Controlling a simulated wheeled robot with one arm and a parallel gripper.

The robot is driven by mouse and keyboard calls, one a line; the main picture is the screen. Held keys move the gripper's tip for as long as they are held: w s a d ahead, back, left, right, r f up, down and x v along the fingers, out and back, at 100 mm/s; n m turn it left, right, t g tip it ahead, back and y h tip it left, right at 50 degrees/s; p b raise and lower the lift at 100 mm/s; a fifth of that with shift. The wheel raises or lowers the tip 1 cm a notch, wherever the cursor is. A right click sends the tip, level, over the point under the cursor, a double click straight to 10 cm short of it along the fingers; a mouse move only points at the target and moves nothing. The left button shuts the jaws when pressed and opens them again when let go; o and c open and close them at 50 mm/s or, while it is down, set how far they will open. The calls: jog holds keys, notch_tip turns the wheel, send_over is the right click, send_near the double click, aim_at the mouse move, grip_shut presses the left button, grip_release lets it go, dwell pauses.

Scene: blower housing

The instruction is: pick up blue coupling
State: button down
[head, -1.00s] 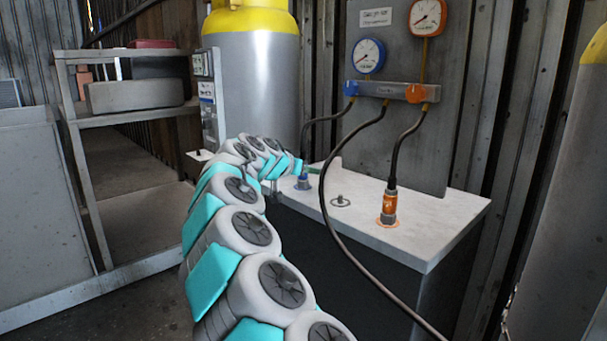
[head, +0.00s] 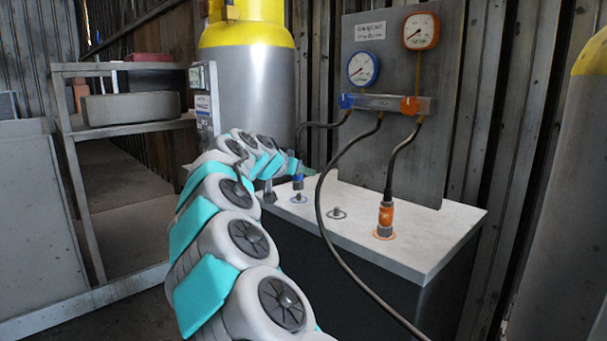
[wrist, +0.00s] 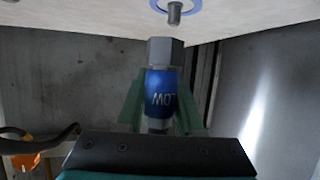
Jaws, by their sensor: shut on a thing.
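The blue coupling (head: 298,182) hangs in my gripper (head: 294,170), just above the metal stub with the blue ring (head: 299,198) on the white bench top. In the wrist view the coupling (wrist: 161,84) has a blue band with white lettering and a grey hex end. The green fingers of my gripper (wrist: 160,106) are shut on it from both sides. The stub (wrist: 175,12) shows a small gap from the hex end. In the head view my arm partly hides the fingers.
An orange coupling (head: 386,217) stands on the bench top (head: 430,225) at the right, with a bare stub (head: 337,213) between. A loose black hose (head: 330,240) hangs across the bench front. A gauge panel (head: 400,150) stands behind, and a yellow-topped cylinder (head: 247,80) behind my arm.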

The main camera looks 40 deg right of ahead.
jog(key=s+a+r+b, duration=0.1)
jog(key=s+a, duration=0.8)
jog(key=s, duration=0.1)
jog(key=shift+s+a+b, duration=0.2)
jog(key=shift+a+b, duration=0.05)
jog(key=shift+b, duration=0.05)
